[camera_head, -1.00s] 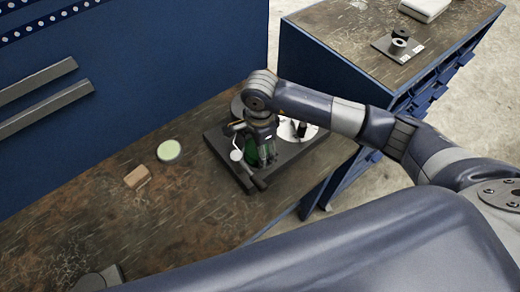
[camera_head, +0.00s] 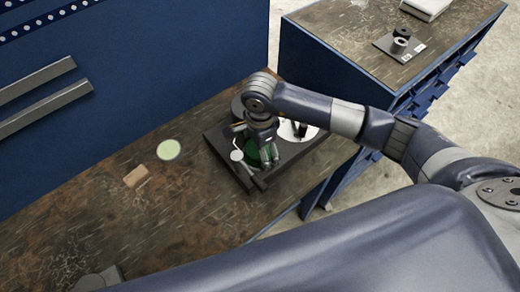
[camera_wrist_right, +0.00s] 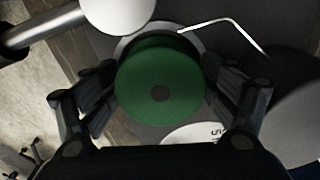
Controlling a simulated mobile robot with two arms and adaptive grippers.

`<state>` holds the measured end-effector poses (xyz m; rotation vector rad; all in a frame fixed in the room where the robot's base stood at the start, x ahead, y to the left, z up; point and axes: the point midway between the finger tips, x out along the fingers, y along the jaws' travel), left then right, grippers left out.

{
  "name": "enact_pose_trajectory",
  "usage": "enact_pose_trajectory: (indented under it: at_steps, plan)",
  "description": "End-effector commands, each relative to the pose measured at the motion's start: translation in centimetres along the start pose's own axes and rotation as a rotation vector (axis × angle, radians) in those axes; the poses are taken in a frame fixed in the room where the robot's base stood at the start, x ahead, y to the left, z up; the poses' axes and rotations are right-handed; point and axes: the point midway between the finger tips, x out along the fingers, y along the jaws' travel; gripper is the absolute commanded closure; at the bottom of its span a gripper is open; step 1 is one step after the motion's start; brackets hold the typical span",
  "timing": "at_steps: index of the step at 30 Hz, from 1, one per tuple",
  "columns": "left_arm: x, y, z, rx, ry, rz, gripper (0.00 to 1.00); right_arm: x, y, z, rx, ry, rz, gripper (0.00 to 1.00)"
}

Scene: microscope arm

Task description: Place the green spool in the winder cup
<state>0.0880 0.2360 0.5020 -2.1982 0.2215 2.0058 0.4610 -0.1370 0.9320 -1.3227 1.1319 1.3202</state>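The green spool (camera_head: 264,154) is on the dark fixture at the right end of the bench. The spool appears to be inside this rim, but I cannot tell how deep. My right gripper (camera_wrist_right: 160,100) is over the spool with its fingers spread on both sides and gaps beside the disc. My left gripper is not in view.
The dark fixture base (camera_head: 222,143) also carries a thin bent white wire (camera_wrist_right: 225,25) and pale discs near my fingers. A pale green disc (camera_head: 168,150) and a brown block (camera_head: 137,177) lie left on the bench. A blue cabinet (camera_head: 335,85) stands to the right.

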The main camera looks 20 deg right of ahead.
Motion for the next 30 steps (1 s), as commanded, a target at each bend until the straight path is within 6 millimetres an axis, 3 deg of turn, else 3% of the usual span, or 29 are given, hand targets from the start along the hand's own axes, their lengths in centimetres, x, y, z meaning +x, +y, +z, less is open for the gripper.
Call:
enact_pose_trajectory:
  at_steps: [5, 6, 9, 18, 24, 30]
  plan:
    - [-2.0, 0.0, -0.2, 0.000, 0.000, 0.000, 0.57, -1.7, 0.1, 0.0, 0.001, -0.001, 0.002, 0.19]
    - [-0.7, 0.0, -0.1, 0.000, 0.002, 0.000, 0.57, -2.0, -0.2, 0.0, -0.001, -0.001, -0.007, 0.19]
    - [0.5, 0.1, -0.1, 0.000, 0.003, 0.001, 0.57, -4.4, -0.3, 0.0, -0.002, 0.000, -0.011, 0.19]
    - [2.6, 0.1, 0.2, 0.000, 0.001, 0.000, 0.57, -10.8, -0.1, 0.0, -0.001, 0.000, -0.007, 0.19]
    - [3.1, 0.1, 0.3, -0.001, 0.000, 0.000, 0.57, -12.8, -0.1, 0.0, 0.000, 0.000, -0.002, 0.19]
    - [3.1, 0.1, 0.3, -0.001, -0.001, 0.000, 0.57, -13.2, 0.0, 0.0, 0.001, 0.000, -0.001, 0.19]
